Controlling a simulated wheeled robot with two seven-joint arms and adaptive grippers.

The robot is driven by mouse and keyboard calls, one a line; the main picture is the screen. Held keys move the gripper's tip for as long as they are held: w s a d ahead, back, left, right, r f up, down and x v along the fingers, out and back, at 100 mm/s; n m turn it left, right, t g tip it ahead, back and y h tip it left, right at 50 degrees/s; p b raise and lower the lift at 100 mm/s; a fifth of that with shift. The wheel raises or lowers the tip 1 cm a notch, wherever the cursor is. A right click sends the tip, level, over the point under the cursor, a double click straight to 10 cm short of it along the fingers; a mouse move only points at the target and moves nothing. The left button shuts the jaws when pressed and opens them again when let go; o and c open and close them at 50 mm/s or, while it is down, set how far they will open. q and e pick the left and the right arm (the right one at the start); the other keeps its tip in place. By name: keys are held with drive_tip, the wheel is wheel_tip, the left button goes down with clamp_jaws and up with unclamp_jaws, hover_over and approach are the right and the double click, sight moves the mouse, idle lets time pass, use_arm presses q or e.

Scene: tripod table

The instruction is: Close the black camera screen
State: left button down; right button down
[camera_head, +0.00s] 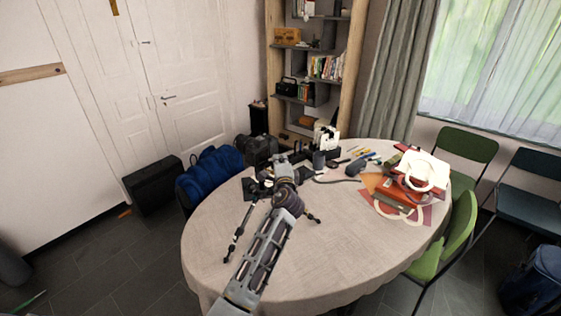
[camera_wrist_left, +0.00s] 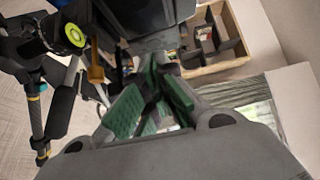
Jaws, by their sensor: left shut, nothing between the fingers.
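The black camera stands on a tripod on the round table and is mostly hidden behind my left wrist in the head view. A flat black panel, apparently its screen (camera_head: 249,188), sticks out to the left of my wrist. The tripod's leg (camera_head: 234,243) reaches down the cloth; its legs also show at the left of the left wrist view (camera_wrist_left: 62,98). My left gripper (camera_head: 281,162) is at the camera, shut and empty. In the left wrist view its green-padded fingers (camera_wrist_left: 152,104) lie just below the dark camera body (camera_wrist_left: 132,18). I cannot tell whether they touch it. My right gripper is out of view.
The round table (camera_head: 335,235) has free cloth at the front and right. Books and papers (camera_head: 397,200) are piled at its right. Pens, a cup (camera_head: 319,160) and small items lie at the back. Green chairs (camera_head: 447,240) stand right; a shelf (camera_head: 345,75) stands behind.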

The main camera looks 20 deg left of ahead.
use_arm(q)
drive_tip(key=shift+s+d, duration=0.4)
drive_tip(key=shift+s, duration=0.4)
drive_tip(key=b+v, duration=0.2)
drive_tip(key=v, duration=0.6)
drive_tip(key=shift+s, duration=0.25)
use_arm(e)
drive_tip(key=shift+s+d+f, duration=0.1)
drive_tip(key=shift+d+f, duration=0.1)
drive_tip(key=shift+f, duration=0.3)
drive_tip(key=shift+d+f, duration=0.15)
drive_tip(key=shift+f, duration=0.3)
use_arm(q)
drive_tip(key=shift+d+r, duration=0.1)
drive_tip(key=shift+d, duration=0.1)
